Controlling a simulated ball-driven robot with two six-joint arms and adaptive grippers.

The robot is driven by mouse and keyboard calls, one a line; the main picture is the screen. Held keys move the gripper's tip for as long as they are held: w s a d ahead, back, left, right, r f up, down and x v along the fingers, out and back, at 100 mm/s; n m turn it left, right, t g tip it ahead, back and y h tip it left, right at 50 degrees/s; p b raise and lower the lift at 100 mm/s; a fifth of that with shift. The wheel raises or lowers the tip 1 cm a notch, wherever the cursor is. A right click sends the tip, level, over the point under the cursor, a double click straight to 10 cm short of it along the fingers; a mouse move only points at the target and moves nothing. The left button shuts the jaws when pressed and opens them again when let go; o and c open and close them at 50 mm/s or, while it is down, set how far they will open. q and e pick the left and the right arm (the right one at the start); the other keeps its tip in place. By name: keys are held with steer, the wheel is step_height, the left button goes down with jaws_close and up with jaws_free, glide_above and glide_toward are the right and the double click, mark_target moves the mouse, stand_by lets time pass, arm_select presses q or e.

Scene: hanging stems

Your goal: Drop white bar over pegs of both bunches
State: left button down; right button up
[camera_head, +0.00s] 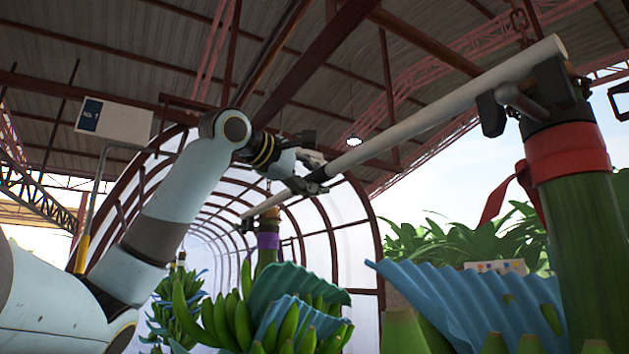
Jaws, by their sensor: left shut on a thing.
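The long white bar (430,108) slopes from upper right down to the left. My left gripper (312,182) is shut on the bar toward its far end. The near bunch's green stem (575,215) has a red band (567,150) and a dark top fitting with a grey peg (520,102) beside the bar. The bar's near end is against or just above this fitting; I cannot tell if it rests there. The far bunch's stem (266,256) has a purple band (268,240). The bar's far end is near its top; its peg is not clear.
Green bananas with blue wavy sheets (290,287) hang at the lower middle, and another blue sheet (450,300) is at lower right. Rusty roof beams run overhead. A chain (520,25) hangs above the near stem. A hooped tunnel (335,230) stands behind.

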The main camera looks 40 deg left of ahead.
arm_select(q)
steer(key=shift+f+b, duration=0.75)
steer(key=shift+b, duration=0.05)
steer(key=c, duration=1.1)
jaws_free()
steer(key=shift+o, duration=0.5)
